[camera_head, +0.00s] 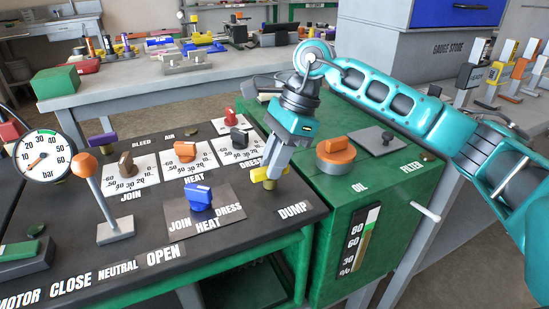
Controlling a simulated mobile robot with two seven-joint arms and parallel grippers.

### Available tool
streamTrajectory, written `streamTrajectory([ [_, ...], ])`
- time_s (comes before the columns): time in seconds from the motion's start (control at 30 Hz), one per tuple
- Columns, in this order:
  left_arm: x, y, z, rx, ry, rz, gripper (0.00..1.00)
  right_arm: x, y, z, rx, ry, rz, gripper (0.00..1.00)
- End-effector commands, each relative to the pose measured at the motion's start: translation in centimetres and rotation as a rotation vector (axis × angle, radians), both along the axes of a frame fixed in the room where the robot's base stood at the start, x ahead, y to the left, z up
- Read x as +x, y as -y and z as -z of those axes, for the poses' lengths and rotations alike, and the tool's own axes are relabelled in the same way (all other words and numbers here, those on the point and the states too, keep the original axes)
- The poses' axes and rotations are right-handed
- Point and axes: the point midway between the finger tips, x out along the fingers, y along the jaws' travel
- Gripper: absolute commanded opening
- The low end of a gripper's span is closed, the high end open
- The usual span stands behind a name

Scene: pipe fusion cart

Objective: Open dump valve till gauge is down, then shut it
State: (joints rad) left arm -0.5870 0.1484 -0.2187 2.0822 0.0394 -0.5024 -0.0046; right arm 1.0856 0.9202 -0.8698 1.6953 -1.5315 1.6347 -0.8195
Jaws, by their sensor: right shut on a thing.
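The dump valve is a yellow handle (262,177) behind the DUMP label on the black panel top, at its right side. My right gripper (272,176) points down from above and is shut on the yellow handle, hiding part of it. The pressure gauge (43,157) is a white round dial marked in bar at the far left. Its red needle points to the lower left, near the low end of the scale; the exact reading is too small to tell. My left gripper is not in view.
An orange-knobbed lever (92,180) stands upright at the left of the panel. A blue selector knob (199,197) and several dials lie left of my gripper. The green oil tank (349,200) with an orange cap (335,148) stands to the right. A workbench (150,80) lies behind.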

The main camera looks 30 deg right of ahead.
Motion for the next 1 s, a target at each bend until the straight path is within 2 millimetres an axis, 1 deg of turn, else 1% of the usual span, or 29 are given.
streamTrajectory([
  [0.5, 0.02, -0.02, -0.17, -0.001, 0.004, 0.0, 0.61, 0.03, 0.0, -0.07, -0.001, 0.002, -0.023, 0.0],
  [0.53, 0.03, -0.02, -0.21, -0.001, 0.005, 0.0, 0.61, 0.03, 0.0, -0.07, -0.001, 0.002, -0.023, 0.21],
  [0.7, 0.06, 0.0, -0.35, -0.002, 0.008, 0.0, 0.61, 0.02, -0.01, -0.05, -0.001, 0.002, -0.022, 0.37],
  [0.8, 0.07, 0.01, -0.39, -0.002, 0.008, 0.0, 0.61, 0.02, -0.01, -0.04, -0.001, 0.001, -0.021, 0.45],
  [1.0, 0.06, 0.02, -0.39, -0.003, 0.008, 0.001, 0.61, 0.02, 0.01, -0.05, -0.001, 0.001, -0.02, 0.45],
])
